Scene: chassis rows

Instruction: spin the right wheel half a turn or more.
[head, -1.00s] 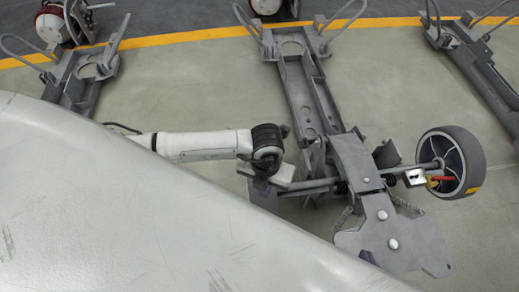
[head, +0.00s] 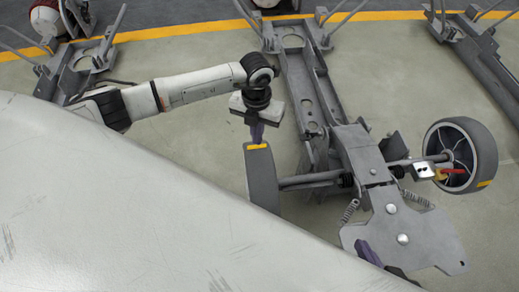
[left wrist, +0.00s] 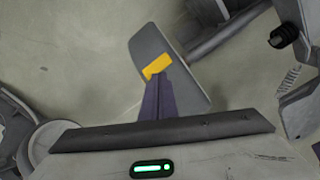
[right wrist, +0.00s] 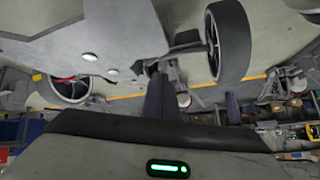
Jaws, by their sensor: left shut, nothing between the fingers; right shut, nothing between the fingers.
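The right wheel (head: 488,150) is a grey tyre with a spoked rim at the right end of the axle, its yellow mark at the lower right. A red part shows at its hub; this wheel also shows in the right wrist view (right wrist: 90,88). The left wheel (head: 261,180) has its yellow mark at the top. My left gripper (head: 256,136) is shut and empty, its fingertips at that mark, seemingly touching the tyre; the left wrist view shows the same. My right gripper (head: 369,253) is shut and empty near the chassis plate, partly hidden by my body. No gripper is at the right wheel.
The chassis (head: 362,150) stands between the wheels, with springs and a broad front plate (head: 425,235). Other chassis frames (head: 85,60) stand left and right behind. Open floor surrounds the right wheel. A large pale surface hides the lower left.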

